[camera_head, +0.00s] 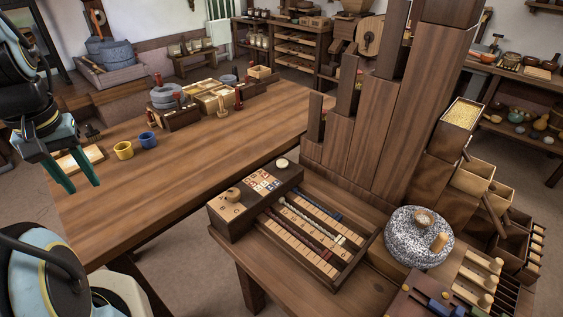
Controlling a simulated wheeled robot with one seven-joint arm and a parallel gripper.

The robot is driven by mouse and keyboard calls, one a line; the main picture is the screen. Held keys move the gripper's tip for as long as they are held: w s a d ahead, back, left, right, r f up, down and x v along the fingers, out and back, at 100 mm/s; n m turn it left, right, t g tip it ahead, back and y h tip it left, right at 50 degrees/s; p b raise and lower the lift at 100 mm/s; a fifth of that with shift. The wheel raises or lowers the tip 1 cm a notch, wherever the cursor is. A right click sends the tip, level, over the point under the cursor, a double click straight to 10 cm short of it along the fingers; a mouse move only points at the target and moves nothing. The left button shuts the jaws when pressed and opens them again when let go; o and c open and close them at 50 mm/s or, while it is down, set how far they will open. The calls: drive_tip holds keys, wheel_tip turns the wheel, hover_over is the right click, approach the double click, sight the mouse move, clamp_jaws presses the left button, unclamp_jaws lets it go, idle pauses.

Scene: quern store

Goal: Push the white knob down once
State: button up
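A round, pale, whitish knob (283,162) sits on the back right end of a dark wooden box (238,215) on the near table. My gripper (83,188) is at the far left of the head view, with its two teal fingers pointing down and apart. Nothing is between them. It is well to the left of the knob, over the left part of the long table, and touches nothing that I can see. How far the knob stands up from the box is hard to tell.
A tan wooden knob (232,195) and small lettered tiles (264,182) share the box top. A tray of slats (313,235) lies in front. Tall stepped wooden columns (390,130) rise behind at right. A speckled quern (418,238) stands right. The long table (190,155) has clear room; yellow (123,151) and blue (148,140) cups stand near my gripper.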

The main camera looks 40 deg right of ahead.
clamp_jaws()
idle(1.1)
